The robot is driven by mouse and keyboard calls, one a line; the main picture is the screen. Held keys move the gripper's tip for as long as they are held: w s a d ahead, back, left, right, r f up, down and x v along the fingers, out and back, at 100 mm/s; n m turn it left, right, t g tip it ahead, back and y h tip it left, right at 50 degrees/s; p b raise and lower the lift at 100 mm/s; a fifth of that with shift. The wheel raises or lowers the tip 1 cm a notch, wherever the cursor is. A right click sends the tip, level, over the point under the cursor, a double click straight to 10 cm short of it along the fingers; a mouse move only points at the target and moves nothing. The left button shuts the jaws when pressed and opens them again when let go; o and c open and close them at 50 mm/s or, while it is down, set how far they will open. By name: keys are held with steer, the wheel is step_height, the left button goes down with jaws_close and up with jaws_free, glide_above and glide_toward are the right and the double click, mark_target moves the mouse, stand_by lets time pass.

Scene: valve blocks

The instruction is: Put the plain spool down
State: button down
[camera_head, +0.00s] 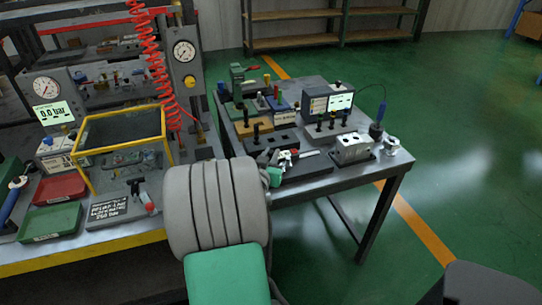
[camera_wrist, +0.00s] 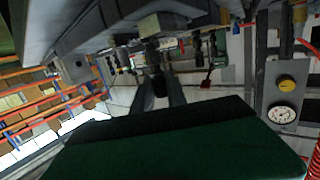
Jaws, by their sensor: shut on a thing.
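My gripper (camera_head: 275,158) is over the near left part of the right-hand workbench, mostly hidden behind my grey and green arm. In the wrist view my gripper (camera_wrist: 160,92) has its two fingers closed around a small dark piece, which I take to be the plain spool (camera_wrist: 158,84). Only a small part of it shows, and its lower end cannot be made out. In the head view I cannot pick the spool out clearly from the fingers. I cannot tell whether it touches anything.
The workbench (camera_head: 385,168) holds several blocks with black-topped pegs, a metal valve block (camera_head: 352,148), a small round metal part (camera_head: 392,146) and a box with a display (camera_head: 341,102). A bench with a yellow frame (camera_head: 120,112), a red tray (camera_head: 60,188) and a green tray (camera_head: 50,222) stands left.

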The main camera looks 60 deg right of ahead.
steer(key=shift+r, duration=0.2)
steer(key=shift+f, duration=0.2)
steer(key=c, duration=1.8)
jaws_free()
steer(key=o, duration=0.5)
steer(key=shift+c, duration=0.2)
